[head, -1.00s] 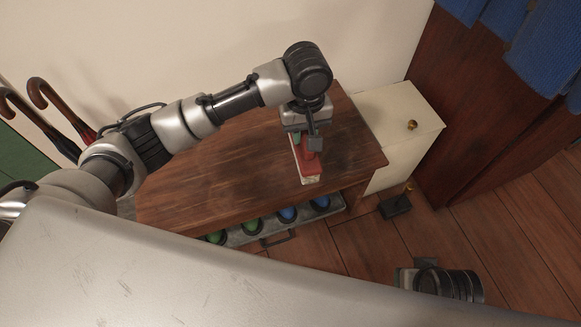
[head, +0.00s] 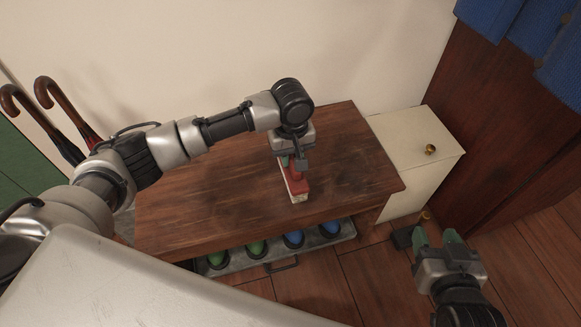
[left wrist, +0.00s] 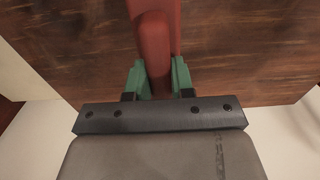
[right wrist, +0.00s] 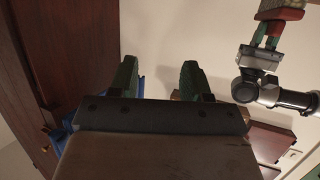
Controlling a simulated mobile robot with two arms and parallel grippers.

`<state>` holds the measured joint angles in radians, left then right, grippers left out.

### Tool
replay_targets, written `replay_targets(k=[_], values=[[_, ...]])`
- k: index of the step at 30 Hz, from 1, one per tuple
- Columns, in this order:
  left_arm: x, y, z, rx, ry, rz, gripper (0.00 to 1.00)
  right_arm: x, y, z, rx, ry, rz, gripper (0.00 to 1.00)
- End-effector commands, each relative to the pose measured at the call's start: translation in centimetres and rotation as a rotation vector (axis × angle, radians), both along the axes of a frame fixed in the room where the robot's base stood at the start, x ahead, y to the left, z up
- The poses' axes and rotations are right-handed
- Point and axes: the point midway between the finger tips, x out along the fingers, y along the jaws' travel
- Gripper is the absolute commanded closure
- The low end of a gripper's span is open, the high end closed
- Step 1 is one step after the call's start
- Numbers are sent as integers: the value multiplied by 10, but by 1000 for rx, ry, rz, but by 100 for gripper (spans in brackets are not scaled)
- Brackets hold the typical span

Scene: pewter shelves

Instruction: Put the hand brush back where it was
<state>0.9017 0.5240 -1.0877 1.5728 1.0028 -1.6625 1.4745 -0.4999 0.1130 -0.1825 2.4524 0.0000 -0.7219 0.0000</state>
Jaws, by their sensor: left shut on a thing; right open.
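The hand brush (head: 297,186) is red with a pale bristle edge. It is at the wooden bench top (head: 220,190), near the bench's front right part; I cannot tell if it touches the wood. My left gripper (head: 290,160) is shut on its red handle, and the left wrist view shows the green fingers on both sides of the handle (left wrist: 155,50). The brush also shows in the right wrist view (right wrist: 280,12). My right gripper (head: 438,238) is open and empty, out in front of the bench to the right; its fingers stand apart in the right wrist view (right wrist: 158,80).
A grey tray (head: 268,252) with several green and blue items sits under the bench. A cream cabinet (head: 405,150) with a brass knob adjoins the bench. A small dark object (head: 404,239) stands on the floor by my right gripper.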

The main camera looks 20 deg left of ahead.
Motion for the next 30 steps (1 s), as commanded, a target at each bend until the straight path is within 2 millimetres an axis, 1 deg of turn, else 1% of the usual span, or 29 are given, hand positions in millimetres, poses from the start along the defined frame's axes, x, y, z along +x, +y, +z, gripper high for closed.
replay_targets(k=[5, 9, 12, 16, 21, 30], values=[[1, 2, -9, 0, -1, 0, 96, 6, 4, 10, 24, -97, 6, 52], [1, 2, -25, 1, -1, 0, 96, 13, 10, 30, 65, -265, 17, 52], [1, 2, -34, 0, -1, 1, 96, 16, 13, 45, 94, -376, 24, 52], [1, 2, -40, 0, -2, 0, 96, 16, 15, 58, 117, -465, 29, 52], [1, 2, -40, 0, -2, 0, 96, 15, 15, 62, 123, -489, 30, 52], [1, 2, -42, -1, -2, 0, 96, 16, 15, 58, 114, -454, 28, 52]])
